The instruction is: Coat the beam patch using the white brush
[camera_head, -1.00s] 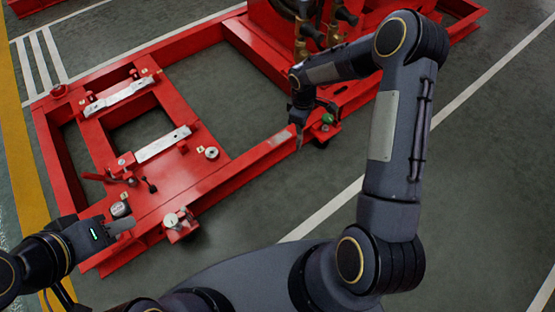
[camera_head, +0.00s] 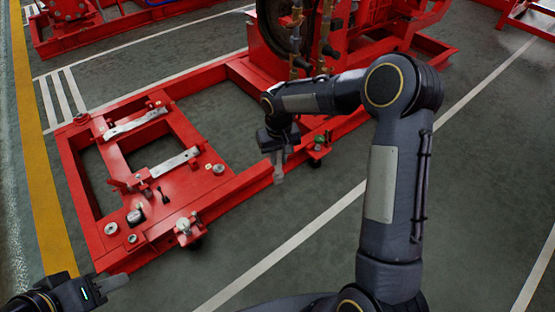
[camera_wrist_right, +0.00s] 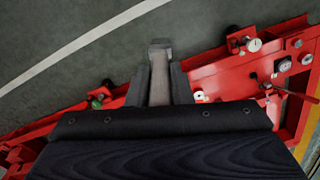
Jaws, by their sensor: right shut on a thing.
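My right gripper (camera_head: 279,160) is over the long red side beam (camera_head: 238,187) in the head view. It is shut on a pale, narrow brush (camera_wrist_right: 159,85), which sticks out between the fingers in the right wrist view and ends in a grey tip. In the head view the brush's pale end points down close to the beam; I cannot tell if it touches. I cannot pick out the beam patch; the gripper may hide it.
The red frame carries two metal bars (camera_head: 176,162), a small gauge (camera_head: 184,225) and several fittings. A green-topped fitting (camera_head: 318,140) stands just right of the right gripper. A red engine stand (camera_head: 390,40) rises behind. The grey floor in front is clear.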

